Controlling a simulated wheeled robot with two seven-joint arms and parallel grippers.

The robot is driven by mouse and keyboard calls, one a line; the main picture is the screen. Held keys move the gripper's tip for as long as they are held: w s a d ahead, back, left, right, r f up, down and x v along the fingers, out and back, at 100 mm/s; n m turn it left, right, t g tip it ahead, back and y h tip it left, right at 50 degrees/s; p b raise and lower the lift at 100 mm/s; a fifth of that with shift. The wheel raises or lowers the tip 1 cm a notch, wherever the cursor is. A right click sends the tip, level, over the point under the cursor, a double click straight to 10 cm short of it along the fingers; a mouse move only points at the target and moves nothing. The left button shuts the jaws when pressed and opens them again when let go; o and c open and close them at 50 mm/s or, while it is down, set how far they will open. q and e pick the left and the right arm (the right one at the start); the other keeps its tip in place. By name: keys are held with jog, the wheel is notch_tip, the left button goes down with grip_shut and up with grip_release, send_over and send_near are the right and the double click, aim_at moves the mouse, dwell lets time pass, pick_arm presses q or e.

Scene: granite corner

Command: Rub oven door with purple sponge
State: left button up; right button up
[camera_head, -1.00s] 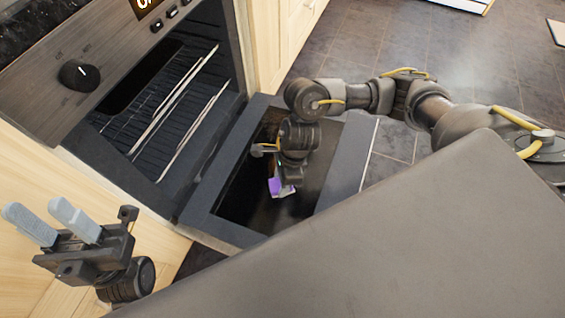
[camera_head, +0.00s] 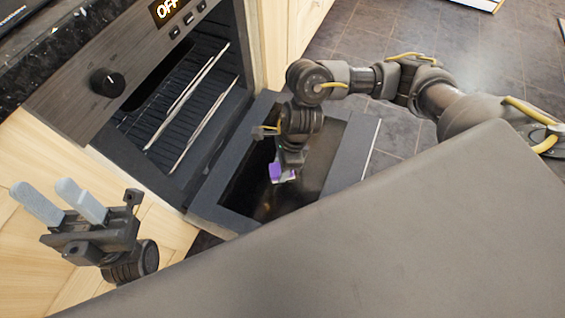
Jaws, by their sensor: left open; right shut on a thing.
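The oven door (camera_head: 345,150) is folded down open, with a dark frame around a dark glass pane. My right gripper (camera_head: 285,168) points down over the glass and is shut on the purple sponge (camera_head: 277,173). The sponge shows as a small purple patch at the gripper's tip, partly hidden by it. It is at or just above the glass; I cannot tell whether it touches. My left gripper (camera_head: 66,204) is open and empty at the lower left, in front of the wooden cabinet, away from the door.
The oven (camera_head: 190,95) is open with wire racks inside; its panel has a black knob (camera_head: 107,82) and a display reading OFF. Wooden cabinets (camera_head: 290,30) flank it. Dark tiled floor (camera_head: 480,40) lies clear beyond the door.

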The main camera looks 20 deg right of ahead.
aim_at(276, 169)
jog(key=shift+r, duration=0.1)
jog(key=shift+w+a+r+p, duration=0.1)
jog(key=shift+r+p, duration=0.55)
jog(key=shift+r, duration=0.1)
jog(key=shift+w+a+r+p, duration=0.1)
jog(key=shift+r+p, duration=0.55)
jog(key=shift+r, duration=0.05)
jog(key=shift+f, duration=0.1)
